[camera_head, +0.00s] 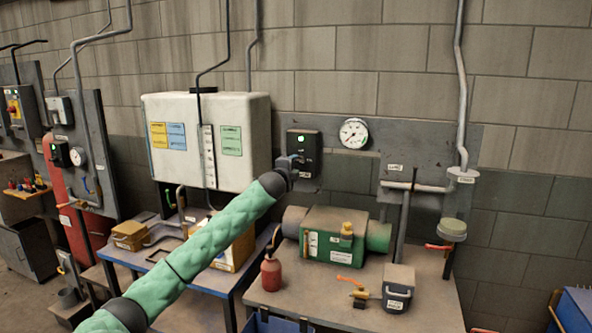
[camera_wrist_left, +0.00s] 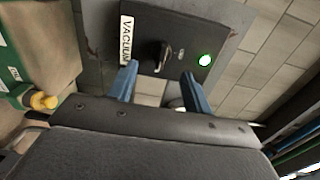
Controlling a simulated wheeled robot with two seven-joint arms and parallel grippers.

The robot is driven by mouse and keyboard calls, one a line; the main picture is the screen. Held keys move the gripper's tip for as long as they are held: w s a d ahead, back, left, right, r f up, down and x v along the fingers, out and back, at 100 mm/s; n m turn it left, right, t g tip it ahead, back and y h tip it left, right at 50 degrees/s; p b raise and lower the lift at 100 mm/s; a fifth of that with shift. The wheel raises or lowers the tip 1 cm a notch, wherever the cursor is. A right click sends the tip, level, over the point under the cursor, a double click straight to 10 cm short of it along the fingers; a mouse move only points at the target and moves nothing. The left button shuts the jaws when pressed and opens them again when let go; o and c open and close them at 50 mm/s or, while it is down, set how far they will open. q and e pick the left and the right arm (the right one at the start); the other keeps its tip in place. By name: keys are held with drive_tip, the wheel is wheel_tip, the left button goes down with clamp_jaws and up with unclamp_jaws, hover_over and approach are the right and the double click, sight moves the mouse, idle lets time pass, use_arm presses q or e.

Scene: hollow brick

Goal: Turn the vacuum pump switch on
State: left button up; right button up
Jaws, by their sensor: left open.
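The vacuum pump switch box (camera_head: 304,143) is a dark box on the grey wall panel, with a lit green lamp (camera_head: 300,139). In the left wrist view the box (camera_wrist_left: 190,30) carries a VACUUM label (camera_wrist_left: 127,36), a dark rotary knob (camera_wrist_left: 155,56) and the green lamp (camera_wrist_left: 205,60). My left gripper (camera_head: 298,162) is at the lower front of the box. In the left wrist view its two blue fingers (camera_wrist_left: 160,82) are open, with the knob between and a little beyond their tips. I cannot tell whether they touch it. The right gripper is not in view.
A round gauge (camera_head: 353,133) is right of the switch box. A white cabinet (camera_head: 205,140) hangs to its left. Below, a table (camera_head: 330,305) holds a green pump (camera_head: 335,238), a red bottle (camera_head: 271,272) and a grey box (camera_head: 398,287). A pipe (camera_head: 403,220) rises at the right.

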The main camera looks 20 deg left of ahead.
use_arm(q)
drive_tip(key=shift+s+b, duration=0.35)
drive_tip(key=shift+s, duration=1)
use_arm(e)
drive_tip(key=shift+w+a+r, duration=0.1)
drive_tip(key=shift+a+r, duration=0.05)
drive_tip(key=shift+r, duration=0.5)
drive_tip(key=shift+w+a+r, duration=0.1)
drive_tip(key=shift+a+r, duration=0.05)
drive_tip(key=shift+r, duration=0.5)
